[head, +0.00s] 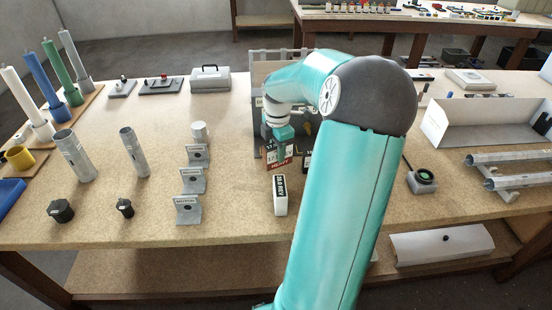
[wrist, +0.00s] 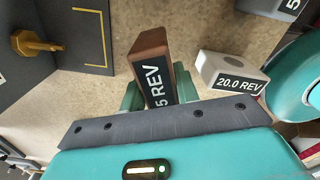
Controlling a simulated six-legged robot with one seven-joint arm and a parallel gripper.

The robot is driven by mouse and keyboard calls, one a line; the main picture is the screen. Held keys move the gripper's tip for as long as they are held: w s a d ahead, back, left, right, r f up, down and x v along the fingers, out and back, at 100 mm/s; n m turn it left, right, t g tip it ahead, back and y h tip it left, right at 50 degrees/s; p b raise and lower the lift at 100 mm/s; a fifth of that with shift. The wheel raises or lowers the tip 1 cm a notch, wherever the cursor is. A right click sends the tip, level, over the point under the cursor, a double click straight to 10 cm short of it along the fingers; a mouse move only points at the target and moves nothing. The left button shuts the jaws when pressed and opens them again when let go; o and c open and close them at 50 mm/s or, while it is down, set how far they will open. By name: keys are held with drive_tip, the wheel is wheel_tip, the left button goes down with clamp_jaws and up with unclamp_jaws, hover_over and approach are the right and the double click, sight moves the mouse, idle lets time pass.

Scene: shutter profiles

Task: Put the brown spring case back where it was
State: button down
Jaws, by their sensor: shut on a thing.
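The brown spring case (wrist: 150,47) has a black label, of which "5 REV" shows in the wrist view. My gripper (wrist: 158,88) is shut on it, with a green finger on each side; the fingers hide part of it. In the head view my gripper (head: 281,143) is low over the table's middle, and the case is hard to make out there. A white case (wrist: 234,70) labelled "20.0 REV" stands close to the right of the brown case in the wrist view; it also shows in the head view (head: 280,197).
A dark board (wrist: 75,40) with a yellow outline and a brass-coloured fitting (wrist: 32,44) lies left in the wrist view. Grey brackets (head: 190,180) and metal tubes (head: 135,152) stand left on the table (head: 225,228).

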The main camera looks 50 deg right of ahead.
sight(276, 159)
drive_tip(key=shift+w+d+f, duration=0.2)
drive_tip(key=shift+w+f, duration=0.1)
drive_tip(key=shift+f, duration=0.15)
drive_tip(key=shift+w+d+f, duration=0.2)
drive_tip(key=shift+w+f, duration=0.05)
drive_tip(key=shift+f, duration=1.6)
drive_tip(key=shift+f, duration=0.15)
drive_tip(key=c, duration=1)
unclamp_jaws()
drive_tip(key=shift+c, duration=0.2)
